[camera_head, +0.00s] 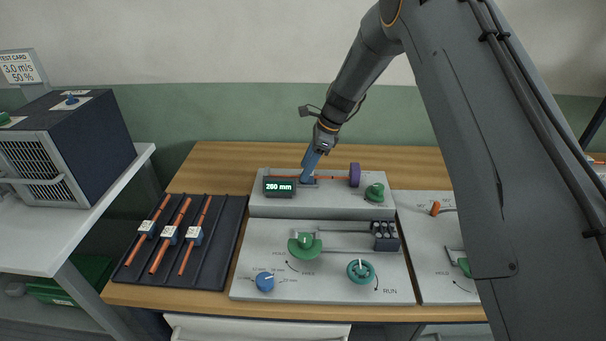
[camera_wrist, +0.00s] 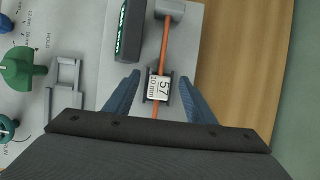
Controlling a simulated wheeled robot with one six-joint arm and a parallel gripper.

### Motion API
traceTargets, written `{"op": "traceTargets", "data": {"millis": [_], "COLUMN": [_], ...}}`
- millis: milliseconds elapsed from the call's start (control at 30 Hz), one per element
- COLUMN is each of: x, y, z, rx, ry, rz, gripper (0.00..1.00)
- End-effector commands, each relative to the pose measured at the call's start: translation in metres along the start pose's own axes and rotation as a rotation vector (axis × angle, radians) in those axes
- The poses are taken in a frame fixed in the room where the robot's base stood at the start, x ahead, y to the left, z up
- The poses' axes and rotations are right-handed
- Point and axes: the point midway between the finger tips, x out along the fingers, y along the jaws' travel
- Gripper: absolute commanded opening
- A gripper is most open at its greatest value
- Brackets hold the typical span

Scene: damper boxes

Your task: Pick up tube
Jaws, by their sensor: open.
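An orange tube with a white tag lies on the grey measuring fixture on the bench; its orange end (camera_head: 334,178) shows in the head view. In the wrist view the tube (camera_wrist: 165,45) runs up the picture, its tag reading 57, 10 mm. My gripper (camera_head: 309,172) is over the tube's tagged part in the head view. In the wrist view my gripper (camera_wrist: 160,78) is open, with one blue finger on each side of the tag and gaps between. The fingers partly hide the tagged part in the head view.
A dark tray (camera_head: 212,272) at left holds three more tagged orange tubes. A display (camera_head: 280,187) reading 260 mm stands just left of the gripper. A purple wheel (camera_head: 354,174) and green knob (camera_head: 375,192) are to the right. A grey panel (camera_head: 330,283) with knobs lies in front.

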Motion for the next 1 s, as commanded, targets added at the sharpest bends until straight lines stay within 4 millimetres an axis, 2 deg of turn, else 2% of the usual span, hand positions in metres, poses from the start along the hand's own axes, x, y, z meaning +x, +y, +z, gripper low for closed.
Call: {"op": "traceTargets", "data": {"millis": [133, 367, 633, 700, 1000], "x": [0.0103, 0.0117, 0.0115, 0.0113, 0.0051], "y": [0.0003, 0.0000, 0.0000, -0.0001, -0.0002], "z": [-0.0002, -0.0005, -0.0005, -0.0003, 0.0022], "rx": [0.001, 0.001, 0.000, 0.000, 0.000], "ry": [0.000, 0.000, 0.000, 0.000, 0.000], "rz": [0.000, -0.001, 0.000, -0.001, -0.002], "gripper": [0.50, 0.50, 0.06, 0.01, 0.01]}}
